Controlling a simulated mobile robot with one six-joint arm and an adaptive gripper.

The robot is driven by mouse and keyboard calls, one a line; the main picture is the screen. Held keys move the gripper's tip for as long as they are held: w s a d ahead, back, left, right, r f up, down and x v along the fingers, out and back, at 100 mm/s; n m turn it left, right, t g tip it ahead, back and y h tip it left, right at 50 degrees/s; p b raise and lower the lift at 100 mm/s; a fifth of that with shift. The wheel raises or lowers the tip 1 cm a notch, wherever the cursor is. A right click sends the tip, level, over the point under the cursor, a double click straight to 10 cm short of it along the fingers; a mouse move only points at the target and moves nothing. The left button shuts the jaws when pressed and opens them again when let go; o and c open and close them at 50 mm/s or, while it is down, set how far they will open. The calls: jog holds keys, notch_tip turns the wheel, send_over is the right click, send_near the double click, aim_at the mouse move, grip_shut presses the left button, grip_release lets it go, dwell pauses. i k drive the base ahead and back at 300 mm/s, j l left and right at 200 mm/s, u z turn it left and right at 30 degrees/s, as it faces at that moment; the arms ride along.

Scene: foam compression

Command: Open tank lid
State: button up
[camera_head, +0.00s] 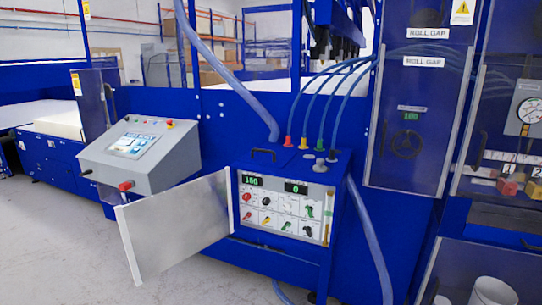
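A blue box-shaped unit (283,262) stands in the middle, and I take it to be the tank. Its blue top (285,170) appears closed and level. A black handle (263,153) stands on the back left of that top. A grey cap-like fitting (320,164) sits on the right part of the top. I cannot tell for sure which part of the top is the lid. Red, yellow and green hose fittings (303,144) stand along the back of the top. My gripper is not in view.
A pale panel door (175,225) stands swung open left of the unit's control panel (281,208). Blue hoses (335,82) run above the top, and thicker hoses hang beside it. A grey console (140,149) stands left. Clear floor (60,245) lies at front left.

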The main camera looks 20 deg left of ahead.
aim_at(260, 155)
jog(key=i+j+u, duration=0.1)
jog(key=i+j, duration=0.5)
jog(key=i, duration=0.15)
